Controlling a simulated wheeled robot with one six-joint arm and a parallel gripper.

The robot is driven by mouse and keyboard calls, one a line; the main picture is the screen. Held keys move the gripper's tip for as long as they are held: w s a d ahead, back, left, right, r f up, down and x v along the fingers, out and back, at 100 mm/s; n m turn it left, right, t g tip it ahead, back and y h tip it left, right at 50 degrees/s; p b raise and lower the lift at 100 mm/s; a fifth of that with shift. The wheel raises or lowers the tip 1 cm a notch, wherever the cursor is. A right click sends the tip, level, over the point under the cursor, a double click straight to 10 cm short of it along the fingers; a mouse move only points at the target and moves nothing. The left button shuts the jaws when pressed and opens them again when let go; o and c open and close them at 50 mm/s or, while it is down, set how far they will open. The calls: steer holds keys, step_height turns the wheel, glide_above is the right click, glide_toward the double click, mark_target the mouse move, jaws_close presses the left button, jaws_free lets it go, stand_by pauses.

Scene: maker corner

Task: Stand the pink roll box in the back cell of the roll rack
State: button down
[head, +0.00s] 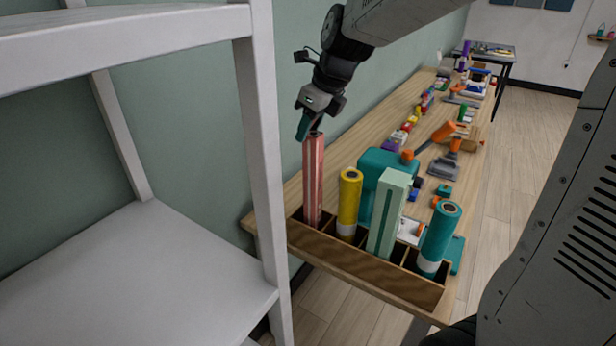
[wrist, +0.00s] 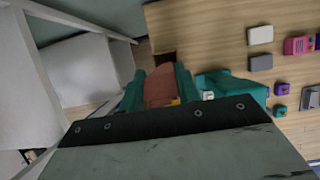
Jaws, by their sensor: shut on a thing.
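The pink roll box (head: 314,180) stands upright in the leftmost cell of the wooden roll rack (head: 365,263) in the head view, with its lower end hidden behind the rack's front wall. My gripper (head: 305,127) is at its top end and shut on it. In the wrist view the pink roll box (wrist: 160,86) shows between the teal fingers of my gripper (wrist: 158,88). Whether its foot rests on the cell floor is hidden.
The other cells hold a yellow roll (head: 349,203), a pale green box (head: 388,214) and a teal roll (head: 439,238). A teal machine (head: 376,172) stands behind them. A white shelf unit (head: 262,150) rises close on the left. Tools and small parts cover the bench beyond.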

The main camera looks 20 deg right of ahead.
mark_target(310, 151)
steer(key=shift+f, duration=3.05)
steer(key=c, duration=1)
jaws_free()
